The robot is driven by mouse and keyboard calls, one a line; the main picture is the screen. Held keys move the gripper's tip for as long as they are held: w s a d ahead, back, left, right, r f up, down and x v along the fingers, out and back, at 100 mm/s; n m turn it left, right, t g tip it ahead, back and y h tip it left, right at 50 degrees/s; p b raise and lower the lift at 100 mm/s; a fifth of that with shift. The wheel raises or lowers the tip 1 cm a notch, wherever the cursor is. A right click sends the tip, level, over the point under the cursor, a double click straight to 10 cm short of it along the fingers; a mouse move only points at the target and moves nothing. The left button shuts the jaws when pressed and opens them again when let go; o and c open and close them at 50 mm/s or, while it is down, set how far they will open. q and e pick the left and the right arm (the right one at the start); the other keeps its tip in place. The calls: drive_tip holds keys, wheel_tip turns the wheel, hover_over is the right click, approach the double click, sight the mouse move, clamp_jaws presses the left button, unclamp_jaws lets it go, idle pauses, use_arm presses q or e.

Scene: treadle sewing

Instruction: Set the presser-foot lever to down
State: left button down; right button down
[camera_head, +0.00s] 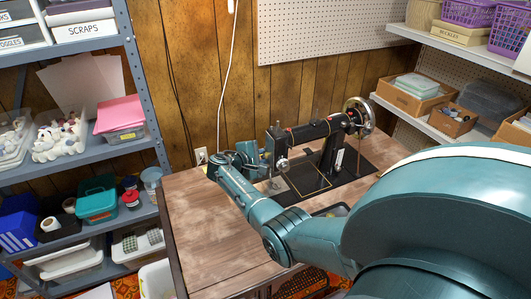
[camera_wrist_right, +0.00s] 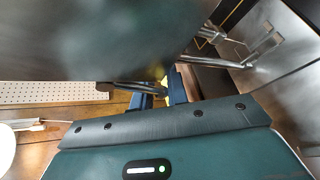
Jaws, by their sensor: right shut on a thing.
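The black sewing machine (camera_head: 310,132) stands on the wooden table, its needle end to the left. My right gripper (camera_head: 254,155) is at the left, rear side of the machine's head. In the right wrist view its two blue fingers (camera_wrist_right: 161,92) are close together under the machine's blurred metal head (camera_wrist_right: 100,40). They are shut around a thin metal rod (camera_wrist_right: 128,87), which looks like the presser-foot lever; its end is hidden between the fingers. Whether the lever is up or down cannot be made out. The needle and foot area (camera_wrist_right: 222,50) shows at the upper right. My left gripper is out of view.
The wooden tabletop (camera_head: 200,225) is clear at the left and front. A panelled wall with a white pegboard (camera_head: 330,27) is close behind. Shelves with bins (camera_head: 90,115) stand at the left, and shelves with boxes (camera_head: 415,90) at the right. A white cord (camera_head: 224,90) hangs behind the table.

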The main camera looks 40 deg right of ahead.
drive_tip(key=shift+s+f, duration=0.3)
drive_tip(key=c, duration=1.7)
unclamp_jaws()
drive_tip(key=shift+o, duration=1.2)
drive_tip(key=shift+s+r, duration=0.1)
drive_tip(key=shift+r, duration=0.1)
drive_tip(key=shift+a+r, duration=0.2)
drive_tip(key=shift+a, duration=0.2)
drive_tip(key=v, duration=1.2)
drive_tip(key=shift+p, duration=0.35)
drive_tip(key=shift+a, duration=0.1)
